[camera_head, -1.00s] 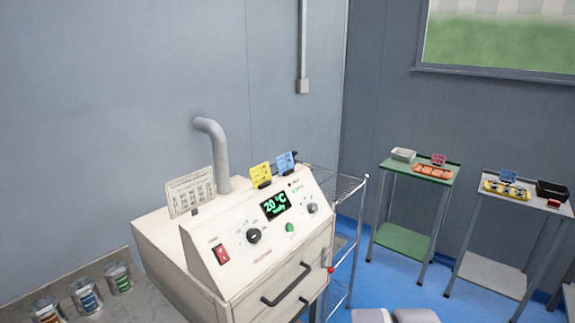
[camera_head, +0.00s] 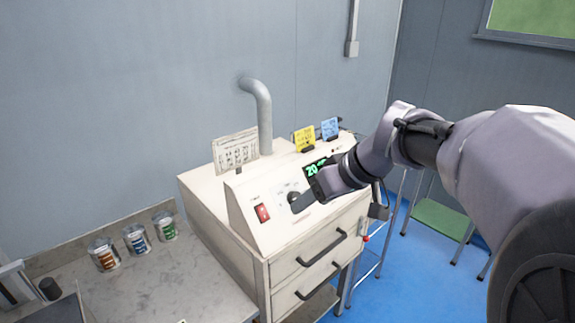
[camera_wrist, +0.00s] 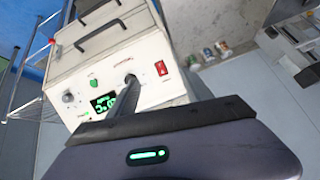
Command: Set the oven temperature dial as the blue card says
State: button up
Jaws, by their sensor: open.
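The oven (camera_head: 215,197) is a cream cabinet with a sloped control panel. A black dial (camera_head: 295,197) sits on the panel near the red switch; it also shows in the wrist view (camera_wrist: 131,79). A grey dial (camera_wrist: 68,97) is at the panel's other end, hidden by my arm in the head view. Dial labels are too small to read. The blue card (camera_head: 329,128) stands on top; its writing is unreadable. The green display (camera_head: 313,168) is partly covered and begins with 20. My gripper (camera_head: 304,203) is open at the black dial; contact is unclear.
A yellow card (camera_head: 304,139) stands beside the blue one. A red switch (camera_head: 262,212) is left of the black dial. Drawer handles (camera_head: 322,247) stick out below the panel. Several cans (camera_head: 136,239) stand on the bench. A bent pipe (camera_head: 264,115) rises behind the oven.

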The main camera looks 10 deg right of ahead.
aim_at(295, 198)
jog(key=w+d+f+n+t, duration=0.1)
jog(key=w+d+f+n, duration=0.25)
jog(key=w+d, duration=0.7)
jog(key=shift+n+y, duration=0.4)
jog(key=shift+n, duration=0.15)
jog(key=b+x, duration=0.1)
jog(key=x, duration=0.5)
jog(key=b+x, duration=0.1)
jog(key=x, duration=0.5)
jog(key=b+x, duration=0.1)
jog(key=x, duration=0.5)
jog(key=shift+w+a+r, duration=0.2)
jog(key=shift+a+r, duration=0.15)
jog(key=shift+r, duration=0.05)
jog(key=shift+c, duration=0.5)
grip_shut()
